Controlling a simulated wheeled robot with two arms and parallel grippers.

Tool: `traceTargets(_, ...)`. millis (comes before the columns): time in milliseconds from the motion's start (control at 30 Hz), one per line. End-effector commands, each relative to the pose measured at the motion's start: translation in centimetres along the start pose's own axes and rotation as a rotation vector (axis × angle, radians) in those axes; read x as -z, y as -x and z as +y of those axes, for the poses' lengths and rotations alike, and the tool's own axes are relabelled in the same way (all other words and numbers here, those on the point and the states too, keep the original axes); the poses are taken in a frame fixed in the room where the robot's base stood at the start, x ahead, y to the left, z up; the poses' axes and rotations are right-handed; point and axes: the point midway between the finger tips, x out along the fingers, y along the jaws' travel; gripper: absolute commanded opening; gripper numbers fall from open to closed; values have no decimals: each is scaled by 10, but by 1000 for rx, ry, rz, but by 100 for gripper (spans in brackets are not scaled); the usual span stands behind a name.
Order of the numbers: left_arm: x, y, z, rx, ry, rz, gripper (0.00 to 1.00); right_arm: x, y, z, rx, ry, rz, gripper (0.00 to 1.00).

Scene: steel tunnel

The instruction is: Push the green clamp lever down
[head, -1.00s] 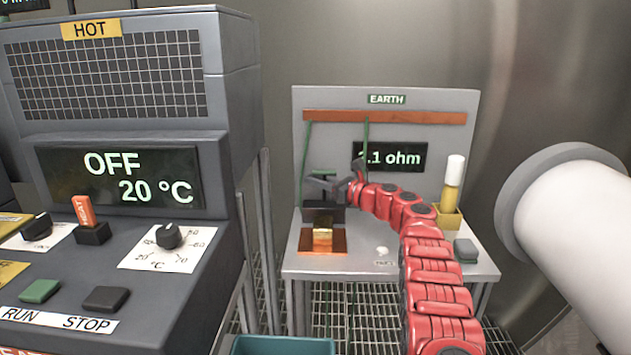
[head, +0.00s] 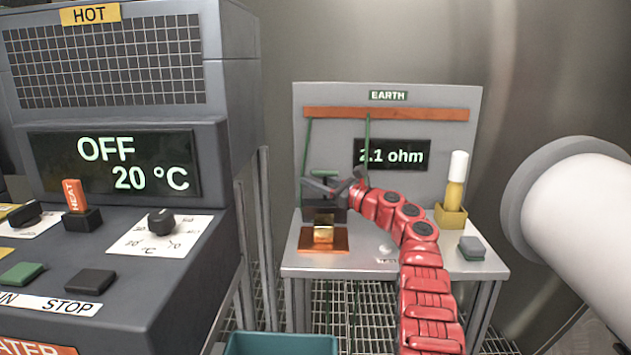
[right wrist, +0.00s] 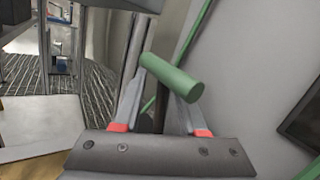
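The green clamp lever (head: 323,173) shows as a short green bar above the dark clamp block on the earth bench, in the head view. In the right wrist view its green cylindrical handle (right wrist: 172,77) lies across the fingertips, with a dark stem behind it between the fingers. My right gripper (head: 318,186) is at the lever, its fingers apart; it also shows in the right wrist view (right wrist: 158,92). Whether the fingers touch the handle is unclear. The clamp is partly hidden by the gripper. My left gripper is not in view.
A copper plate with a brass block (head: 323,229) sits in front of the clamp. A yellow holder (head: 451,216) with a white-topped tube and a grey block (head: 471,246) stand right of my arm. The heater cabinet (head: 110,270) is on the left. A white cylinder (head: 590,215) juts in at right.

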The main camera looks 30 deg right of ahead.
Motion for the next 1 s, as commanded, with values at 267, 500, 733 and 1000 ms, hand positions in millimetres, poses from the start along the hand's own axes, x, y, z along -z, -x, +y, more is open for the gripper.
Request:
traceTargets(267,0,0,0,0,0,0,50,-1,1,-1,2,0,-1,44)
traceTargets(500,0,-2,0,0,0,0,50,-2,13,-2,3,0,-4,44)
traceTargets(733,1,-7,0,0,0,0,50,1,52,-3,8,1,1,44)
traceTargets(1000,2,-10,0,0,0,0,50,1,122,-1,5,2,3,44)
